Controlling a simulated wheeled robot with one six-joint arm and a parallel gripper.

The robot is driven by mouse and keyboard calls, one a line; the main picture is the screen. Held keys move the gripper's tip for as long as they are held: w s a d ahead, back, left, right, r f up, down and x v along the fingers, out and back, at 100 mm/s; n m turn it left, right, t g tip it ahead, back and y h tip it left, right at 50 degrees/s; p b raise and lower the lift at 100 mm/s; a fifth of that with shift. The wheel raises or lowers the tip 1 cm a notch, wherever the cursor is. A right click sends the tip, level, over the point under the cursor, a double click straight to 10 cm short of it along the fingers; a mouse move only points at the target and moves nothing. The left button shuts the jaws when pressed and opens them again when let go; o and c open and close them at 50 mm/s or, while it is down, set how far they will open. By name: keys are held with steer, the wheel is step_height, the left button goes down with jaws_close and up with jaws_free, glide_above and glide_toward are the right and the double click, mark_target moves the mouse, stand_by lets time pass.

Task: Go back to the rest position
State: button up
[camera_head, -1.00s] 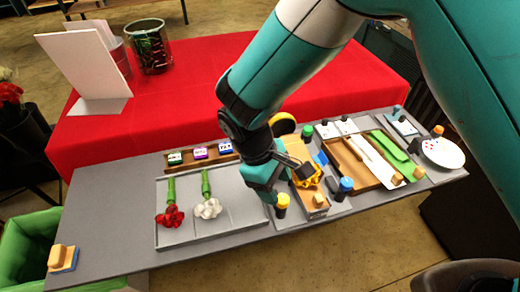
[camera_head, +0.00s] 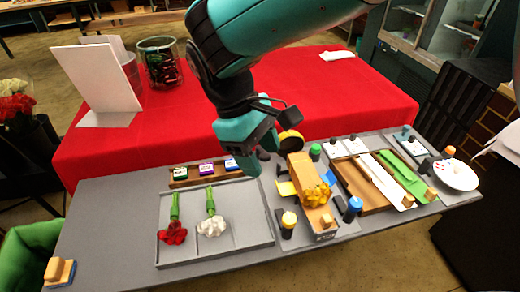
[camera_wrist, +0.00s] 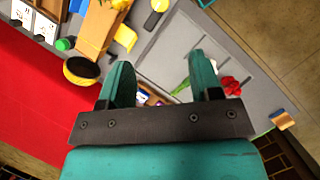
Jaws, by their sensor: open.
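My gripper (camera_head: 250,160) is open and empty, raised above the grey table near the tray's back right corner. In the wrist view my gripper (camera_wrist: 163,78) shows its two teal fingers spread wide apart. A red flower (camera_head: 173,233) and a white flower (camera_head: 212,227) lie side by side on the grey tray (camera_head: 240,243), with green stems toward the back. In the wrist view the red flower (camera_wrist: 231,86) shows beyond one finger, and the wooden block (camera_wrist: 97,28) is at upper left.
A red-covered table (camera_head: 320,95) stands behind the grey table (camera_head: 110,210). A wooden tray (camera_head: 350,180) with long strips and a white plate (camera_head: 456,176) are at right. A small rack (camera_head: 180,183) of labelled blocks is behind the grey tray. A green bin (camera_head: 32,255) is at left.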

steer(key=s+d+r+m+y, duration=0.1)
steer(key=d+r+y, duration=0.15)
steer(key=d, duration=0.35)
steer(key=s+d+r+m+y, duration=0.1)
steer(key=d+r, duration=0.3)
steer(key=d, duration=0.2)
steer(key=s+d+r+m+t+y, duration=0.1)
steer(key=s+d+y, duration=0.1)
steer(key=s, duration=0.3)
steer(key=s+d+r+m+y, duration=0.1)
steer(key=s+d+m+y, duration=0.1)
steer(key=s, duration=0.4)
steer(key=shift+d+t+y, duration=0.25)
steer(key=shift+t+y, duration=0.15)
steer(key=shift+y, duration=0.05)
